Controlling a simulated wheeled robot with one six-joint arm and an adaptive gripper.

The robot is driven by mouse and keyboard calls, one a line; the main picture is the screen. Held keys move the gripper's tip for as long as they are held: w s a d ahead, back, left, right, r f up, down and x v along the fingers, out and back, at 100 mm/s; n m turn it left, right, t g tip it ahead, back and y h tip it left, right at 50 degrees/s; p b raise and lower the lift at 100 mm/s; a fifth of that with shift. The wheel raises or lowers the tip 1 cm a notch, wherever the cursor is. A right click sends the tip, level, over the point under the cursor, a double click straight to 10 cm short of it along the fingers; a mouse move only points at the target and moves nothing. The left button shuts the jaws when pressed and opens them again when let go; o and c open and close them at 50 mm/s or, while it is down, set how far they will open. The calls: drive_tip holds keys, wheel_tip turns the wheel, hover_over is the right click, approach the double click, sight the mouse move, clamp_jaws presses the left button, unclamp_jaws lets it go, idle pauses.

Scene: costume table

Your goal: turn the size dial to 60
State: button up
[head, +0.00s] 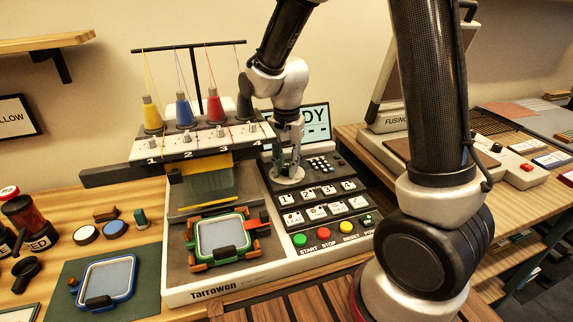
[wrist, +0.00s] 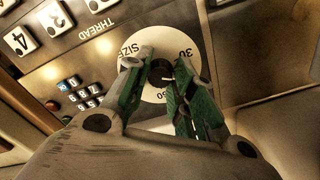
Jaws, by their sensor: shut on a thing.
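The size dial is a black knob (wrist: 160,70) on a round white plate (wrist: 182,28) marked SIZE, with 30 at the right and a partly covered number, apparently 60, below. A short pale mark on the knob points roughly right, between these numbers. My gripper (wrist: 162,74) is shut on the knob, its green-padded fingers on either side; the fingers hide parts of the plate. In the head view, my gripper (head: 289,165) reaches down to the dial's plate (head: 287,178) on the embroidery machine's panel, and the knob is hidden.
Number keys (head: 321,164) and several white thread buttons (head: 318,212) lie close to the dial. A screen (head: 317,120) stands behind. Thread cones (head: 215,106) and a green-framed hoop (head: 222,237) are to the left. A heat press (head: 400,128) stands at the right.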

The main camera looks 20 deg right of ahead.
sight(287, 168)
drive_tip(key=shift+m, duration=0.5)
drive_tip(key=o, duration=1.1)
drive_tip(key=shift+c, duration=0.2)
wheel_tip(287, 168, up, 12)
